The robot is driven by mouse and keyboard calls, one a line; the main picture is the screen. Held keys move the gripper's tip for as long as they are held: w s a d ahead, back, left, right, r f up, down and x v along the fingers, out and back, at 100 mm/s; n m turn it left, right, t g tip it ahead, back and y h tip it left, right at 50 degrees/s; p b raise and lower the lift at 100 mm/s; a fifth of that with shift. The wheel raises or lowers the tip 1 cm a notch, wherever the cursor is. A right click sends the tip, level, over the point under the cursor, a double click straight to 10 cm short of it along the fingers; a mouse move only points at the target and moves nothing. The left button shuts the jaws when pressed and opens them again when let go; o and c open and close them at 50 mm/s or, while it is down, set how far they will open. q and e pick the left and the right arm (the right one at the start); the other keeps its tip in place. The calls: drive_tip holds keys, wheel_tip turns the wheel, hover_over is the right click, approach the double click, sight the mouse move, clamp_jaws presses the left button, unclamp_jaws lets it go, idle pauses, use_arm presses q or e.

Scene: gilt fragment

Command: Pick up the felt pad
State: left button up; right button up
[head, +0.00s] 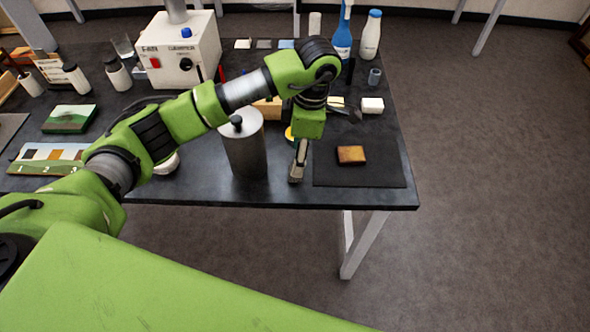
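A thin, dark, flat pad (383,176), which looks like the felt pad, lies near the front right corner of the black table. A small golden-brown block (351,155), like a gilt fragment, rests on top of it. My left gripper (296,176) points down just beside the pad's left edge. Its fingers are seen edge-on, so I cannot tell whether they are open or shut. Nothing shows held in it. My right gripper is not in view.
A metal cylinder (245,155) stands close left of my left gripper. Behind the pad are a white block (372,105), a small grey cup (375,77), a blue bottle (342,40) and a white bottle (371,38). The table edge (390,208) is just in front.

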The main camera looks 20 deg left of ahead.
use_arm(q)
drive_tip(key=shift+s+a+f+p, duration=0.1)
drive_tip(key=shift+s+f+p, duration=0.15)
drive_tip(key=shift+f+p, duration=0.5)
wheel_tip(320, 180, down, 3)
drive_tip(key=shift+a+r+p, duration=0.15)
drive_tip(key=shift+r+p, duration=0.05)
drive_tip(key=shift+p, duration=0.2)
drive_tip(key=shift+f, duration=0.5)
drive_tip(key=c, duration=0.9)
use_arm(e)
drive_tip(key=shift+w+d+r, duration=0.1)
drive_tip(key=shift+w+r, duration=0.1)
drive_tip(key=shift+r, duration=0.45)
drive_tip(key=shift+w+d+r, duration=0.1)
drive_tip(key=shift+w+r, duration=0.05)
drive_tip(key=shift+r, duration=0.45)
